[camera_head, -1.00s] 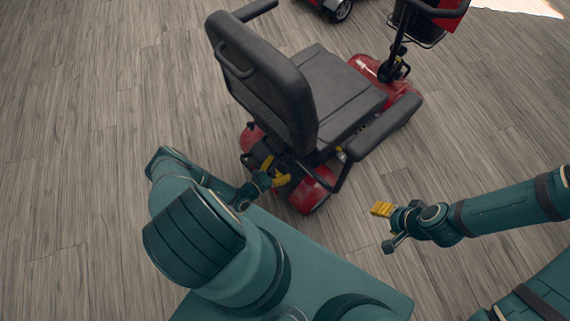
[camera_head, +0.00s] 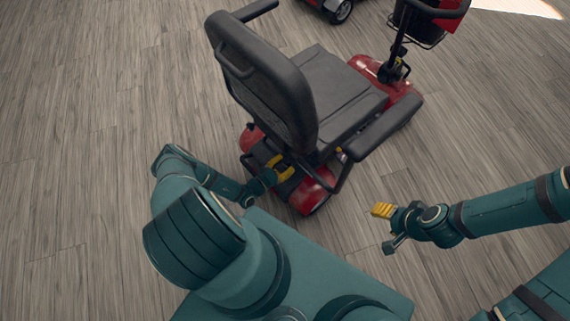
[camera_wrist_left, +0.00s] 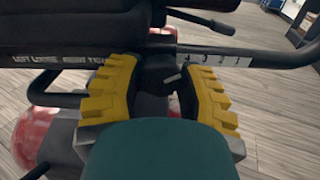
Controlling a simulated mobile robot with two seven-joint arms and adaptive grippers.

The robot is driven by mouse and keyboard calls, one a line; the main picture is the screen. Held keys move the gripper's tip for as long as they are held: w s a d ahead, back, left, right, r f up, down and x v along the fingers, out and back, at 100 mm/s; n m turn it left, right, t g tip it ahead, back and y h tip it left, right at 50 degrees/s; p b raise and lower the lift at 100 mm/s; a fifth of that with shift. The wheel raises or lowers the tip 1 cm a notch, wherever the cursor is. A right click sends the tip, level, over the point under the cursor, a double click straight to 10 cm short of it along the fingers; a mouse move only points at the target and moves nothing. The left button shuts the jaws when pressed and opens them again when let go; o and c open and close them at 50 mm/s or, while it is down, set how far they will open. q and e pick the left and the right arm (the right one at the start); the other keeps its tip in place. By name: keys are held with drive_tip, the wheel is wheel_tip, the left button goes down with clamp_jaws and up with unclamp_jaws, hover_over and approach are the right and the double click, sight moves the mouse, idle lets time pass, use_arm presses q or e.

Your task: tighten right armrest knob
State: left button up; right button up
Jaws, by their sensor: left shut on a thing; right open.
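The right armrest (camera_head: 380,126) is a long dark pad on the right side of the red and black scooter, held by a dark tube. In the left wrist view, the dark armrest knob (camera_wrist_left: 168,78) sits below the tube (camera_wrist_left: 215,58), partly hidden between the yellow fingers. My left gripper (camera_head: 284,170) is behind and under the seat; it also shows in the left wrist view (camera_wrist_left: 158,90), shut on the knob with a finger on each side. My right gripper (camera_head: 382,210) is open and empty, right of the scooter's rear and apart from it.
The seat back (camera_head: 262,80) rises above my left gripper. A red rear cover (camera_head: 312,190) is close to its right. Printed lettering (camera_wrist_left: 58,61) runs along a bar at left. Another scooter (camera_head: 335,8) stands farther back.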

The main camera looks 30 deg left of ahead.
use_arm(q)
drive_tip(key=m+p, duration=0.1)
drive_tip(key=m, duration=0.3)
drive_tip(key=m+p, duration=0.1)
drive_tip(key=m, duration=0.2)
drive_tip(key=shift+m+p, duration=0.3)
drive_tip(key=shift+p, duration=0.05)
drive_tip(key=m+p, duration=0.1)
drive_tip(key=m, duration=0.3)
drive_tip(key=shift+m, duration=0.3)
drive_tip(key=m+p, duration=0.1)
drive_tip(key=m, duration=0.1)
drive_tip(key=shift+m, duration=0.4)
drive_tip(key=m, duration=0.4)
drive_tip(key=shift+m, duration=2.4)
